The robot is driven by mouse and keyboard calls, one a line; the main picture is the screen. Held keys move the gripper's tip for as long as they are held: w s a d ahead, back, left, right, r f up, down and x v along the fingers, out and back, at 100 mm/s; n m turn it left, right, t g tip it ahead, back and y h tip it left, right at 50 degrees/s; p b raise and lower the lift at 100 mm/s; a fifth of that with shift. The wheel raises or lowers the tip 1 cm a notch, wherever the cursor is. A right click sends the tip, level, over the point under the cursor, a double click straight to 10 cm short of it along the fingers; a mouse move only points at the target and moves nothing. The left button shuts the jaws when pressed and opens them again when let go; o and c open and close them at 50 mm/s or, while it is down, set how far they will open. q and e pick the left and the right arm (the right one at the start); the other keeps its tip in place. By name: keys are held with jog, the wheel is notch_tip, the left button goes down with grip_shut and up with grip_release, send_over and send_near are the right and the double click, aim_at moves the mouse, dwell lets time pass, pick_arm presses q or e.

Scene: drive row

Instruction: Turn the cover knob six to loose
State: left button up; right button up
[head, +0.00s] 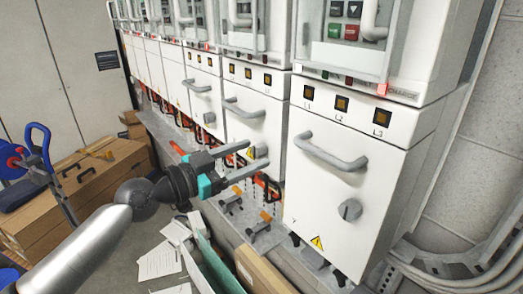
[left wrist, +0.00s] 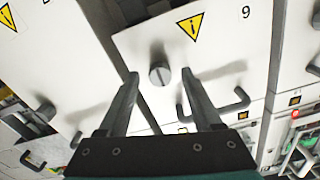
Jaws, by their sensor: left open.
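The cover knob six is a round grey slotted knob (left wrist: 160,73) on a white cover in the left wrist view. That view is upside down, so the digit beside it looks like a 9. My left gripper (left wrist: 160,74) is open, and its two fingers appear on either side of the knob; contact is not visible. In the head view my left gripper (head: 256,155) reaches to the lower part of the middle cabinet (head: 255,125), its fingertips near a partly hidden knob. My right gripper is not in view.
A curved handle (head: 243,108) is on the same cover. The nearer cabinet at right has its own handle (head: 330,153) and knob (head: 350,209). Orange-handled parts (head: 270,188) hang below the covers. Cardboard boxes (head: 90,170) and papers (head: 160,262) lie at left and below.

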pick_arm(q)
jog(key=shift+w+d, duration=0.1)
jog(key=shift+c, duration=0.3)
grip_shut()
dwell(0.4)
